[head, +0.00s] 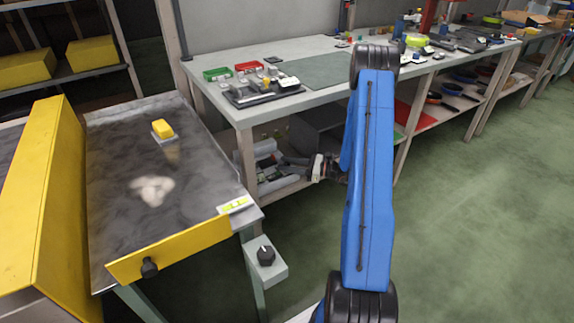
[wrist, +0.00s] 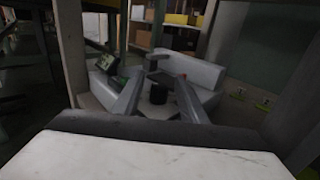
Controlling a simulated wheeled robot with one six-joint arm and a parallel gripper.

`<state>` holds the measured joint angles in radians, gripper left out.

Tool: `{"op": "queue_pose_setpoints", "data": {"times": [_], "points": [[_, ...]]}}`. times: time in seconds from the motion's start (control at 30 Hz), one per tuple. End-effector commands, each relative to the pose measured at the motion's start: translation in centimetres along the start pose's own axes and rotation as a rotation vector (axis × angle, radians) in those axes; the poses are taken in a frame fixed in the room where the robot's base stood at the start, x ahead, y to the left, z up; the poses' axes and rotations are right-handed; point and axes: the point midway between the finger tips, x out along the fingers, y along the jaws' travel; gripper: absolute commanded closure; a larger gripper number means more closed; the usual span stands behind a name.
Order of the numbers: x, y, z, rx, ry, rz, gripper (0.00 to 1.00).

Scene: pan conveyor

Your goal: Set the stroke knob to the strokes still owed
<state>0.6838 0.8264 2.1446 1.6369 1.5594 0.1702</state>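A black knob (head: 265,255) with a pale pointer mark sits on a small grey box fixed beside the pan's near right leg. A second black knob (head: 149,267) is on the yellow front plate of the pan (head: 120,210). I cannot tell from labels which is the stroke knob, and no stroke count is readable. My gripper (head: 285,160) is beyond and above the box knob, by the bench's lower shelf, apart from both knobs. In the wrist view its two grey fingers (wrist: 157,88) are spread, with a dark round thing seen between them; I see nothing gripped.
A pale powdery heap (head: 152,190) and a yellow block (head: 162,130) lie on the pan. A small white card or gauge with a yellow-green strip (head: 234,205) is at its right corner. The workbench (head: 330,95) stands behind; grey items lie on its lower shelf. The green floor at right is clear.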

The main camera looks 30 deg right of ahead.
Motion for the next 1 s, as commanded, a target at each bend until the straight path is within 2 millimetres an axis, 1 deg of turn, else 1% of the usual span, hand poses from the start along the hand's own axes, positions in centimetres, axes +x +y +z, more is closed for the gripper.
{"op": "queue_pose_setpoints", "data": {"times": [0.17,0.27,0.3,0.33,0.67,0.87,1.0], "points": [[-0.02,-0.01,0.00,0.000,0.000,0.000,0.61],[-0.03,-0.01,0.00,0.000,0.000,0.000,0.83],[-0.03,-0.01,0.00,0.000,0.000,0.000,0.93],[-0.03,-0.01,0.00,0.000,0.000,0.000,1.00],[-0.04,0.06,-0.01,0.002,0.000,-0.027,1.00],[-0.03,0.12,-0.01,0.002,0.000,-0.120,1.00],[-0.04,0.17,0.00,0.004,0.001,-0.227,1.00]]}}
